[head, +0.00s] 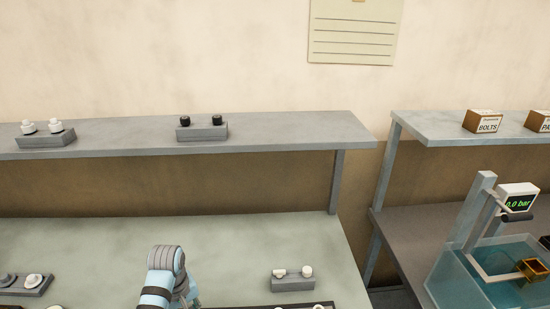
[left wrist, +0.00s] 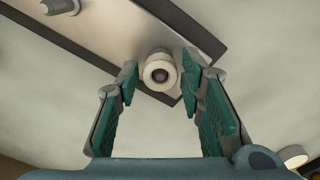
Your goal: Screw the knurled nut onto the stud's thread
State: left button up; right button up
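In the left wrist view, a pale round piece with a dark round centre (left wrist: 160,72) stands on a grey metal bar (left wrist: 120,32). I cannot tell whether it is the knurled nut, the stud's end, or one on the other. My left gripper (left wrist: 161,78) has its green-padded fingers spread on both sides of this piece, with small gaps and no clear contact. Another pale round stud or nut (left wrist: 60,6) sits at the bar's upper left. In the head view my left arm enters at the bottom and its fingers are hidden. My right gripper is in neither view.
A grey block with two pale knobs (head: 292,284) lies on the greenish table (head: 240,250) right of my arm; another block (head: 22,290) is at left. A shelf (head: 110,134) runs behind. A pale round piece (left wrist: 294,156) shows lower right in the wrist view.

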pick_arm(q)
jog(key=shift+c, duration=0.2)
grip_shut()
jog(key=m, duration=0.5)
jog(key=m, duration=0.5)
